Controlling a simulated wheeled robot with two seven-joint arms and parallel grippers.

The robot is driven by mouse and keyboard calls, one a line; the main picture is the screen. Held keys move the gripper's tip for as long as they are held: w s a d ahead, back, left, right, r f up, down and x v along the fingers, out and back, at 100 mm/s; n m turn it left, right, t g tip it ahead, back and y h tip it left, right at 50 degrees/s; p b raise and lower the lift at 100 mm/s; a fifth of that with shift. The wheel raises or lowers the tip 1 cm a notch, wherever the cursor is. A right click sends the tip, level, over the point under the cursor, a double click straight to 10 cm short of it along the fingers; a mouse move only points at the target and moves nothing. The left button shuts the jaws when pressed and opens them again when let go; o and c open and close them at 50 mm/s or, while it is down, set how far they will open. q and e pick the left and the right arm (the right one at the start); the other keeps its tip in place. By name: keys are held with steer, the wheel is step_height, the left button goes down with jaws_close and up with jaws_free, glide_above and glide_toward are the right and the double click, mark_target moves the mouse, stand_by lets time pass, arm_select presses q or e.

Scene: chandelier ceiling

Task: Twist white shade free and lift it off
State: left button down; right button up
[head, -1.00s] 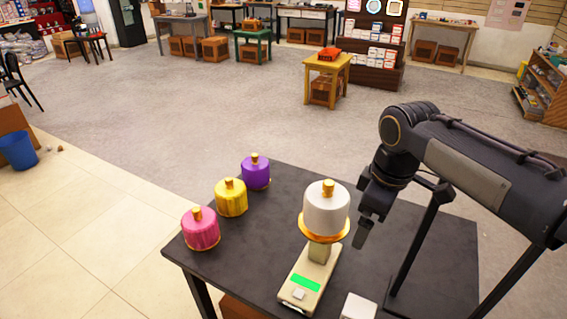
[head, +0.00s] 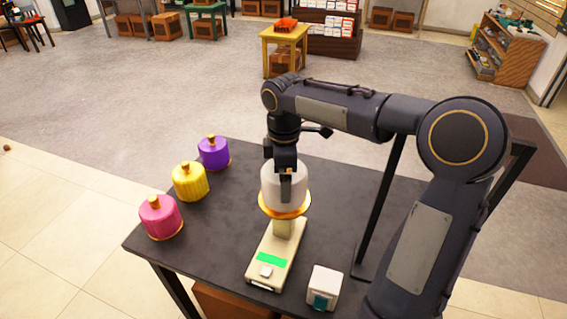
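The white shade (head: 271,193) is a short cylinder with an orange rim (head: 284,212) at its bottom. It sits upright on the beige stand (head: 285,230), whose base has a green panel. My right gripper (head: 286,186) points down over the shade from above. One dark finger shows in front of the shade's near side, and the other is hidden. The shade's top knob is hidden behind the gripper. Whether the fingers press on the shade cannot be seen. My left gripper is not in view.
Pink (head: 160,218), yellow (head: 190,182) and purple (head: 214,154) shades stand in a row at the dark table's (head: 215,240) left. A small white box (head: 325,284) with a teal face is near the front. A black post (head: 380,210) rises right of the stand.

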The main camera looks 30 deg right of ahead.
steer(key=shift+f, duration=0.2)
steer(key=c, duration=0.7)
steer(key=shift+r+n+p, duration=0.15)
steer(key=shift+n+p, duration=0.9)
steer(key=shift+n, duration=0.85)
